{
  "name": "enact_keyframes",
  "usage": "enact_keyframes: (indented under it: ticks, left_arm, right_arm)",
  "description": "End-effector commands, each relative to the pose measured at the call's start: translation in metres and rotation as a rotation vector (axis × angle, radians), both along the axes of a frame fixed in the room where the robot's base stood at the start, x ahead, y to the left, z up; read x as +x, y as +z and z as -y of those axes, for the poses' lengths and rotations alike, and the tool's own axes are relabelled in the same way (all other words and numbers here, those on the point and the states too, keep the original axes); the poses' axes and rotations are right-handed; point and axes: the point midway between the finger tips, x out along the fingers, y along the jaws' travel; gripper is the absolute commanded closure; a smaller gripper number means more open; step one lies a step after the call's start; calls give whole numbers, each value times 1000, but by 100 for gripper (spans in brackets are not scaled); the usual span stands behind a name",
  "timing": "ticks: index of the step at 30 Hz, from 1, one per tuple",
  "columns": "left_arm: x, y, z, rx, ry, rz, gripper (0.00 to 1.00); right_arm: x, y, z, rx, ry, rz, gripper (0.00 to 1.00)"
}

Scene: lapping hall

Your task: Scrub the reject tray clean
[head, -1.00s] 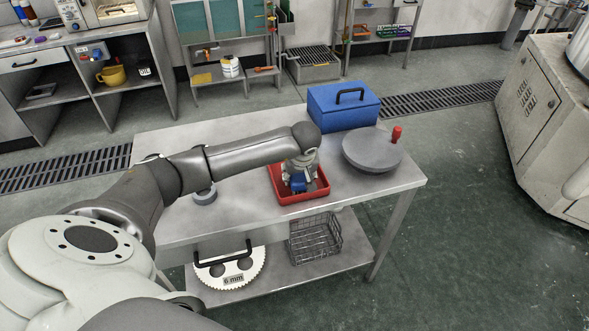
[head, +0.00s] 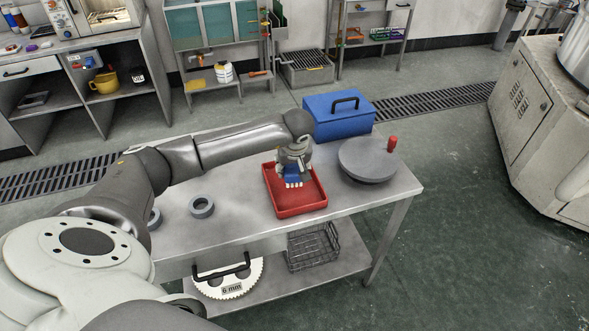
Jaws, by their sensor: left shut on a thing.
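The red reject tray (head: 301,211) lies on the metal table near its front edge, in the middle of the head view. My left gripper (head: 293,177) reaches over the tray from the left and points down. It is shut on a small blue brush (head: 293,182) with pale bristles at its lower edge. The brush is over the tray's inside; I cannot tell whether the bristles touch the floor of the tray. Part of the tray's far side is hidden by the gripper. My right gripper is not in view.
A blue box (head: 339,119) with a black handle stands behind the tray. A round grey plate (head: 368,160) with a red knob is at the right. A grey ring (head: 202,207) lies at the left. A wire basket (head: 313,247) is on the lower shelf.

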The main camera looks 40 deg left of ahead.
Motion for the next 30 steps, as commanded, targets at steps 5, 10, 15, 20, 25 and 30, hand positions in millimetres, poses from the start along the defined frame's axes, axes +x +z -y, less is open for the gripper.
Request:
enact_keyframes:
  ticks: [5,10,15,20,25,30]
  left_arm:
    - [0,20,-5,2,6,2,77]
    - [-1,31,-8,0,11,2,77]
    - [-1,31,-8,0,13,1,77]
    - [-1,31,-8,0,13,1,77]
    - [-1,31,-8,0,13,1,77]
    - [-1,31,-3,1,0,2,77]
  right_arm:
    - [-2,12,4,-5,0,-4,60]
    - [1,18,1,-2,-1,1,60]
    - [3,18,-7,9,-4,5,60]
    - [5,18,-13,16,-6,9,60]
    - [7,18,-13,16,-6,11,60]
    - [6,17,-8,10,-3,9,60]
